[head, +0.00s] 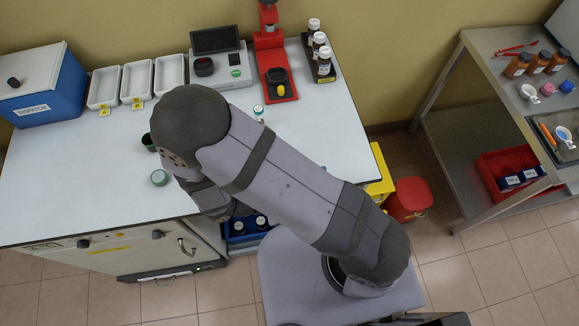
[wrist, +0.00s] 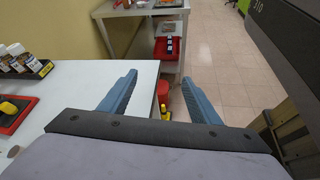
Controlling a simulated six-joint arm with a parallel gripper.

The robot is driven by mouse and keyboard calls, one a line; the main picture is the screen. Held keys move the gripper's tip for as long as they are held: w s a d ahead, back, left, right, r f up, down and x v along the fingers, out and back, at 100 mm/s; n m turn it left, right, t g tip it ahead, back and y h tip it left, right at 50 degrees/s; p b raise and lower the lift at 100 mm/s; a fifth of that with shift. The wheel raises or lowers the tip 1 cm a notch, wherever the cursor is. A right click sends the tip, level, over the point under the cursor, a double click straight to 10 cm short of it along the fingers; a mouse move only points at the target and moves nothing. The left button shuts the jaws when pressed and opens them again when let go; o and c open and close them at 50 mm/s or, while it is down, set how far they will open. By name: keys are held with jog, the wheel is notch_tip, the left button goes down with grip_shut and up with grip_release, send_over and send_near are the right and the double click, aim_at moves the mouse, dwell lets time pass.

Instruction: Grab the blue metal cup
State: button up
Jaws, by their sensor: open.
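I cannot pick out a blue metal cup for certain in either view. In the head view a small green-teal round container (head: 160,177) stands on the white table left of my arm. A darker green one (head: 149,142) stands behind it, partly hidden by my arm. My gripper (wrist: 160,76) shows in the wrist view with its two blue-grey fingers spread wide and nothing between them. It points past the table's right end toward the floor and shelf. In the head view the arm hides the gripper.
A blue dispatch box (head: 50,88), white trays (head: 138,81), a grey instrument (head: 221,68), a red stand (head: 274,68) and a bottle rack (head: 320,62) line the table's back. A metal side table (head: 492,45) and red bin (head: 409,199) stand right. The table's left front is clear.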

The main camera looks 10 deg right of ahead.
jog(key=w+a+f+n+t+y, duration=0.1)
jog(key=a+f+n+t, duration=0.1)
jog(key=a+n+t, duration=0.1)
jog(key=w+a+f+n+t+y+b, duration=0.1)
jog(key=a+f+n+t, duration=0.1)
jog(key=n+t, duration=0.3)
jog(key=w+a+f+n+t+y, duration=0.1)
jog(key=a+f+n+t, duration=0.1)
jog(key=a+n+t, duration=0.1)
jog(key=shift+w+a+f+n+t+y+b, duration=0.2)
jog(key=shift+n+t, duration=0.1)
jog(key=shift+t, duration=0.2)
jog(key=shift+w+a+f+n+t+y+b, duration=0.1)
jog(key=shift+n+t+b, duration=0.15)
jog(key=shift+t, duration=0.25)
jog(key=shift+a+f+n+t+y, duration=0.3)
jog(key=shift+a+n+t+y, duration=0.25)
jog(key=shift+n+y, duration=0.1)
jog(key=shift+d+x, duration=0.1)
jog(key=shift+x, duration=1.75)
jog(key=shift+d+x, duration=0.15)
jog(key=shift+x, duration=1.7)
jog(key=shift+s+f, duration=0.1)
jog(key=shift+s, duration=0.05)
jog(key=c, duration=1.1)
jog(key=shift+c, duration=0.3)
jog(key=shift+p, duration=0.4)
notch_tip(320, 180, up, 10)
jog(key=p, duration=0.8)
